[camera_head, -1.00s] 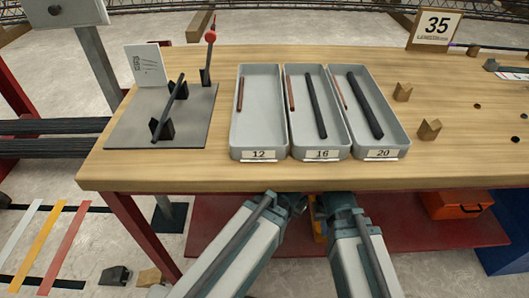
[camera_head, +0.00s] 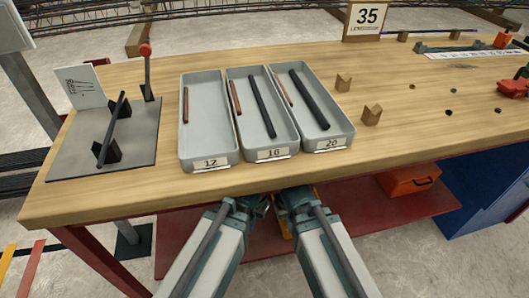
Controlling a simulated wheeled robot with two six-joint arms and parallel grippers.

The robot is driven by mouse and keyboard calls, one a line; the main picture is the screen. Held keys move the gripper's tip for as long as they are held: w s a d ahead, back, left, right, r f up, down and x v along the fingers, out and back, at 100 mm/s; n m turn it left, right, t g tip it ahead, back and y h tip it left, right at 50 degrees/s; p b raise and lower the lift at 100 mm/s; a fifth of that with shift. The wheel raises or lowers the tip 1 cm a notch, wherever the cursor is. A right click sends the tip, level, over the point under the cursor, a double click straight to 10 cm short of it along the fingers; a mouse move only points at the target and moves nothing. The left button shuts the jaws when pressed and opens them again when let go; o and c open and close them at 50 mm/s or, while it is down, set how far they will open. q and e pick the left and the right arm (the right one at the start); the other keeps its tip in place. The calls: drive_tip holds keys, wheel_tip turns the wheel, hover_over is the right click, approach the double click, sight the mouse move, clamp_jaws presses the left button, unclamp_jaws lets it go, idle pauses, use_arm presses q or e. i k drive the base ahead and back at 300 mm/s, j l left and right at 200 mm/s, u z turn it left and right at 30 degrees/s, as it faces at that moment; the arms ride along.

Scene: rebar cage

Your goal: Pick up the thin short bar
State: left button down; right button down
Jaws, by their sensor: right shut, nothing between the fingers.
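Three grey trays stand side by side on the wooden table. The tray marked 12 (camera_head: 209,148) holds one short, thin reddish bar (camera_head: 185,104) near its left wall. The tray marked 16 (camera_head: 284,139) holds a reddish bar (camera_head: 234,95) and a longer dark bar (camera_head: 262,106). The tray marked 20 (camera_head: 338,126) holds a thin reddish bar (camera_head: 281,90) and a thick, long dark bar (camera_head: 309,98). My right gripper (camera_head: 291,198) is shut and empty at the table's front edge, below the trays. My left gripper (camera_head: 250,204) is beside it; its fingers cannot be made out.
A grey plate (camera_head: 140,158) at the left carries a dark bar on black supports and a red-knobbed lever (camera_head: 147,72). Wooden notched blocks (camera_head: 372,115) stand right of the trays. A "35" sign (camera_head: 366,20) and a ruler (camera_head: 470,53) are farther back.

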sight(101, 159)
drive_tip(key=k+u, duration=0.15)
drive_tip(key=u, duration=0.25)
drive_tip(key=k+j+u, duration=0.1)
drive_tip(key=u, duration=0.3)
drive_tip(key=i+j+u, duration=0.2)
drive_tip(key=i, duration=0.25)
drive_tip(key=k+l, duration=0.1)
drive_tip(key=k, duration=0.45)
drive_tip(key=k+l+u, duration=0.1)
drive_tip(key=k, duration=0.45)
